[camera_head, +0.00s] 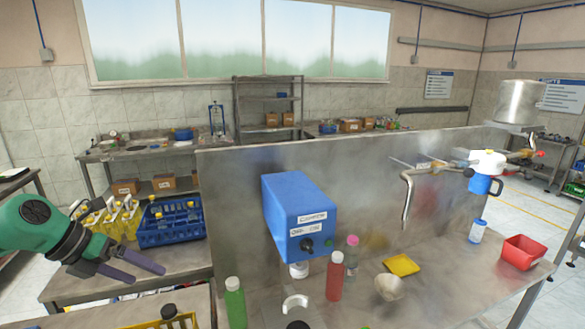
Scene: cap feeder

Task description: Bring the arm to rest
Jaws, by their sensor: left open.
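My left arm (35,222), green with a dark wrist, comes in from the left edge. My left gripper (148,274) has its two dark fingers spread apart, with nothing between them. It points right, in front of the blue crate on the left side table. My right arm and right gripper are not in view.
The blue crate (170,238) and a yellow rack (112,222) stand near my left gripper. A blue machine box (298,218) is on the metal panel (235,190). A green bottle (235,305), a red bottle (334,278), a yellow tray (401,265) and a red bin (521,251) occupy the bench.

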